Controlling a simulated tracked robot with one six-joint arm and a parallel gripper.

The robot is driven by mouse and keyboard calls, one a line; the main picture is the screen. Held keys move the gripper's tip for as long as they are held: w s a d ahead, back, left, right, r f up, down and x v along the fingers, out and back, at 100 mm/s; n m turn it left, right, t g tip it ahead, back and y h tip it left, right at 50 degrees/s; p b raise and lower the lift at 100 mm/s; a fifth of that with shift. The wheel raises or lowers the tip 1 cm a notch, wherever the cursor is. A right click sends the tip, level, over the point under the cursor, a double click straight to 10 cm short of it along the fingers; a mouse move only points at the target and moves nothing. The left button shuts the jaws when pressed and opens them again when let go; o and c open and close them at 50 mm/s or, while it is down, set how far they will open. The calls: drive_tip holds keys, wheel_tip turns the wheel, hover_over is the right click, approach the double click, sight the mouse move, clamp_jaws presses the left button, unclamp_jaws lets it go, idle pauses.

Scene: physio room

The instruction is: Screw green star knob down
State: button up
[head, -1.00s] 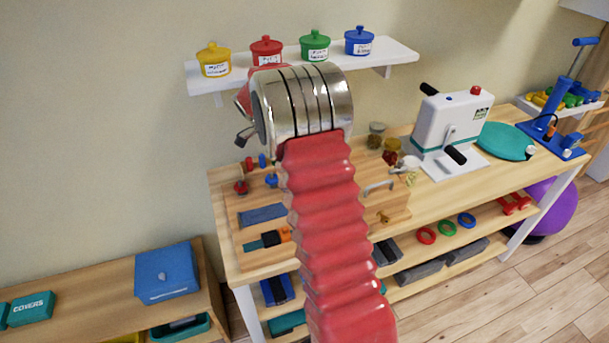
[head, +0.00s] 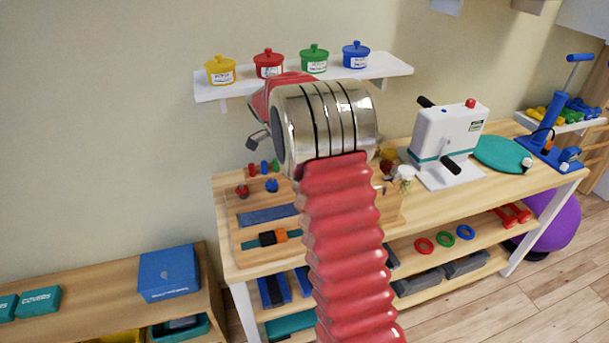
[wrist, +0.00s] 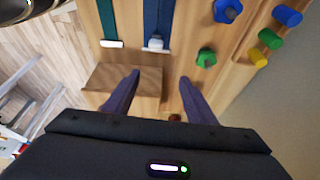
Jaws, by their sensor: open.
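The green star knob (wrist: 206,57) sits on the wooden board (wrist: 181,35) in the wrist view, right of my gripper's right fingertip and apart from it. Whether it is raised on its stud is not clear. My gripper (wrist: 160,76) is open and empty, its two dark fingers pointing towards the board. A blue knob (wrist: 228,10) is farther up the board; in the head view a blue knob (head: 271,185) stands beside a red knob (head: 242,191). In the head view the green knob is not visible, and my arm covers part of the board and my gripper.
Blue (wrist: 287,16), green (wrist: 270,39) and yellow (wrist: 257,57) pegs stand close right of the green knob. Two straps (wrist: 157,20) and a wooden block (wrist: 122,80) lie left. A white crank machine (head: 445,130) stands right on the bench; a shelf with pots (head: 305,82) is above.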

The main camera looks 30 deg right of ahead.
drive_tip(key=s+a+r+n+t+y, duration=0.2)
drive_tip(key=s+a+r+n+t, duration=0.2)
drive_tip(key=s+a+r+n, duration=0.75)
drive_tip(key=s+a+r+n+t+y, duration=0.1)
drive_tip(key=s+a+n+t+y, duration=0.1)
drive_tip(key=s+a+n, duration=0.8)
drive_tip(key=s+a+t, duration=0.1)
drive_tip(key=s+a, duration=0.3)
drive_tip(key=s, duration=0.3)
drive_tip(key=shift+s+r, duration=0.15)
drive_tip(key=shift+s, duration=0.25)
drive_tip(key=shift+c, duration=0.2)
